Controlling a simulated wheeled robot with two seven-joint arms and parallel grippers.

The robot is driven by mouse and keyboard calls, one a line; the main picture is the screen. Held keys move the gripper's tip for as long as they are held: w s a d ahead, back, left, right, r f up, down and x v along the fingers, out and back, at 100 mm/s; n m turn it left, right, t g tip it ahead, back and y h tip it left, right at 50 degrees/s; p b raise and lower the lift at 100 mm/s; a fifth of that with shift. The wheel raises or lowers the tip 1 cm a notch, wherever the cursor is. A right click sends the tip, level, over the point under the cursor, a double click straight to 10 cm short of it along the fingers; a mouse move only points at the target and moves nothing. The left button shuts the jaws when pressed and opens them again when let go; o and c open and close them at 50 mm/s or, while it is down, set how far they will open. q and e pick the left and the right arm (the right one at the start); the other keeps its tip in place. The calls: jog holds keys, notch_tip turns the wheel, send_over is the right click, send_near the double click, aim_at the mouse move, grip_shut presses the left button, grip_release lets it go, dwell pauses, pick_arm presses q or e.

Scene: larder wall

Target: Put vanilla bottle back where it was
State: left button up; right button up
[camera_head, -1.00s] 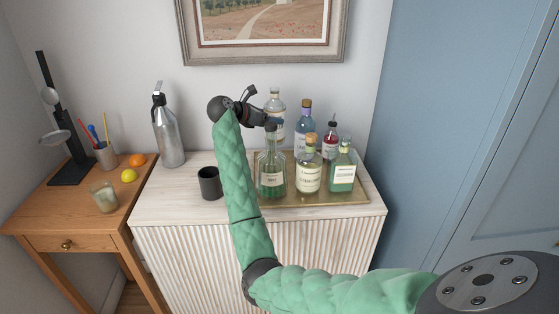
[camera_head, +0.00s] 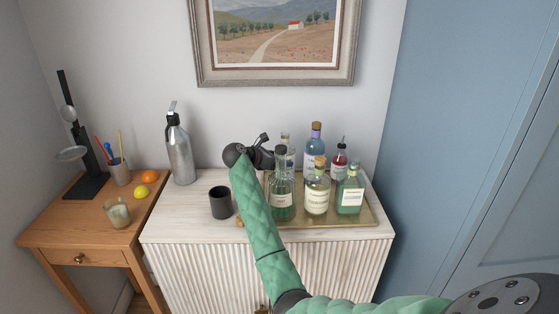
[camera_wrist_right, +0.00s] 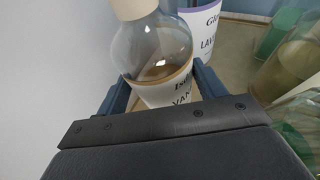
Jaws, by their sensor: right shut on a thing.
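The vanilla bottle (camera_head: 287,141) is clear, with a pale stopper and white label. In the right wrist view, the blue fingers of the gripper (camera_wrist_right: 162,92) are shut around the bottle (camera_wrist_right: 155,48), which holds some brown liquid. Its base is hidden, so I cannot tell whether it touches the tray. My left gripper is out of view.
A lavender bottle (camera_head: 314,145) stands close right of the vanilla bottle. A red bottle (camera_head: 339,164), a yellowish bottle (camera_head: 317,193) and another green bottle (camera_head: 350,192) share the tray. A black cup (camera_head: 220,203) and a steel siphon (camera_head: 179,151) stand to the left.

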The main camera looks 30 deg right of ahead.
jog(key=shift+f, duration=0.5)
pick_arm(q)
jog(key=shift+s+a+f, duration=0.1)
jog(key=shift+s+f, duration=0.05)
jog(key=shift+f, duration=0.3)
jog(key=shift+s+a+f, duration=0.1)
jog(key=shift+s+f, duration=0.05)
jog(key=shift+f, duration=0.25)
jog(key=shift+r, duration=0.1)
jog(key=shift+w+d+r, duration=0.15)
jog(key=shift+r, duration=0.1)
pick_arm(e)
jog(key=shift+f, duration=0.1)
jog(key=o, duration=1.1)
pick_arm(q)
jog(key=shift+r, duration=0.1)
pick_arm(e)
jog(key=o, duration=0.5)
jog(key=shift+c, duration=0.2)
